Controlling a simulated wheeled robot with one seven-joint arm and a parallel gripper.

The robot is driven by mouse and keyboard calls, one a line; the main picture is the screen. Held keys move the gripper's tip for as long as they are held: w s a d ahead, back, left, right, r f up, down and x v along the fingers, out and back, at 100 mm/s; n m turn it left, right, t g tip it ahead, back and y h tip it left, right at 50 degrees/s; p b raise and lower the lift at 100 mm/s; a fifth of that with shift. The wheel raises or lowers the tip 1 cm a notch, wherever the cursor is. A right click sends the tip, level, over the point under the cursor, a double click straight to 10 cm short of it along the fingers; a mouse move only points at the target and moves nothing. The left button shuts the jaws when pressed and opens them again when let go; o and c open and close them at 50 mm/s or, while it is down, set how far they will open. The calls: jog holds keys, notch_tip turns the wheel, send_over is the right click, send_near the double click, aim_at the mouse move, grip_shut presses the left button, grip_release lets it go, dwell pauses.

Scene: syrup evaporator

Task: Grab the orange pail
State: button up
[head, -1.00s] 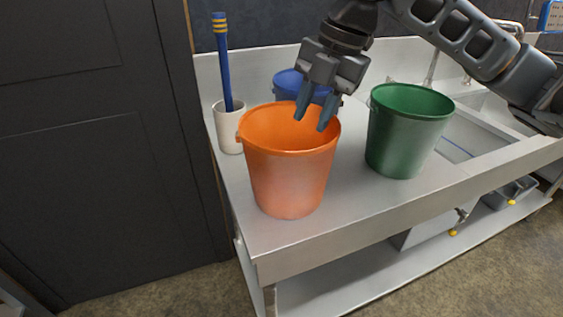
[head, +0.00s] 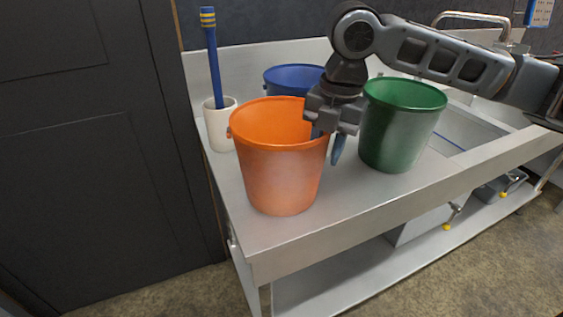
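The orange pail (head: 282,178) stands upright near the front left of the metal counter. My gripper (head: 326,146) is at the right side of its rim, pointing down. One finger is outside the pail, to the right of its wall. The other finger is mostly hidden and seems to be inside the rim. The fingers look apart, with the wall between them. I cannot tell whether they touch the wall.
A green pail (head: 399,132) stands close to the right of my gripper. A blue pail (head: 292,78) stands behind the orange one. A white cup (head: 220,128) holding a blue-handled tool (head: 213,60) is at left. The sink (head: 462,135) is at right.

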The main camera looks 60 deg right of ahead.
jog(key=shift+f, duration=0.15)
grip_shut()
dwell(1.4)
